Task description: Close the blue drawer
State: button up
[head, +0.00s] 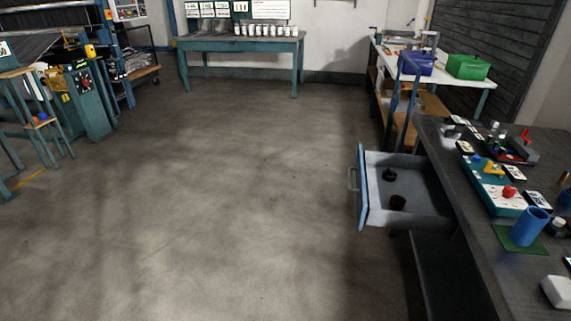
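The blue drawer (363,188) stands pulled out from the left side of the dark workbench at the right of the head view. Its blue front faces left and carries a metal handle (352,179). My gripper is not in view.
The dark workbench (480,252) holds a blue cup (529,226), a teal tray and several small parts. A white-topped table with a blue bin (418,64) and a green bin (468,66) stands behind. The floor (220,190) left of the drawer is clear.

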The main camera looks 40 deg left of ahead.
aim_at(427, 208)
jog(key=u, duration=0.75)
jog(key=i+j, duration=0.2)
jog(key=i, duration=0.3)
jog(key=i+j, duration=0.2)
jog(key=i, duration=0.3)
jog(key=i+j, duration=0.2)
jog(key=i, duration=0.35)
jog(key=i+j, duration=0.2)
jog(key=i, duration=0.3)
